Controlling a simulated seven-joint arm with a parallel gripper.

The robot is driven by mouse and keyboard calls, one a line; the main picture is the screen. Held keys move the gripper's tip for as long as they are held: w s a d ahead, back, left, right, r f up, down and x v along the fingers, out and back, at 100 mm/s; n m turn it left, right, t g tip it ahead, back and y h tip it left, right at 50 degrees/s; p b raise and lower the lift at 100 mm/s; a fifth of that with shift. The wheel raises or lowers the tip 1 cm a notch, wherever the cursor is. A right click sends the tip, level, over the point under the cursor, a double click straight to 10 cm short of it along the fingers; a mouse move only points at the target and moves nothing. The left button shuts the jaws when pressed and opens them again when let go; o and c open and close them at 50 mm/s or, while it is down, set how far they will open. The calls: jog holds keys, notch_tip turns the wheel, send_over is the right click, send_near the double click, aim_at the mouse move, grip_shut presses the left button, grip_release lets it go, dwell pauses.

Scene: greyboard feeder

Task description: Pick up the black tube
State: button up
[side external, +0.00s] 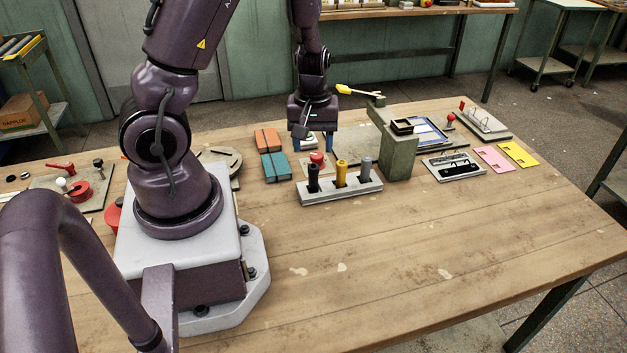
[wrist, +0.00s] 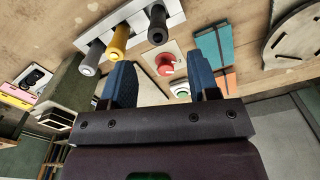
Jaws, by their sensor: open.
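The black tube (side external: 313,180) stands upright at the left end of a pale rack (side external: 345,191), beside a yellow tube (side external: 341,174) and a grey tube (side external: 365,170). In the wrist view the black tube (wrist: 157,26) shows at the top, beyond the fingertips, with the yellow tube (wrist: 118,42) and grey tube (wrist: 90,58) to its left. My gripper (side external: 315,148) points down behind the rack in the side view, apart from the tubes. Its two blue fingers are spread with nothing held between them, also in the wrist view (wrist: 160,70).
A red button (side external: 317,158) lies between the rack and my gripper. Orange (side external: 267,140) and teal (side external: 276,167) blocks lie left of it. A grey-green block (side external: 399,158) stands right of the rack. The table front is clear.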

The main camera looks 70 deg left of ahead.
aim_at(314, 165)
jog(key=f, duration=0.8)
jog(key=shift+d+f, duration=0.2)
jog(key=shift+d, duration=0.1)
grip_shut()
jog(key=shift+r, duration=0.1)
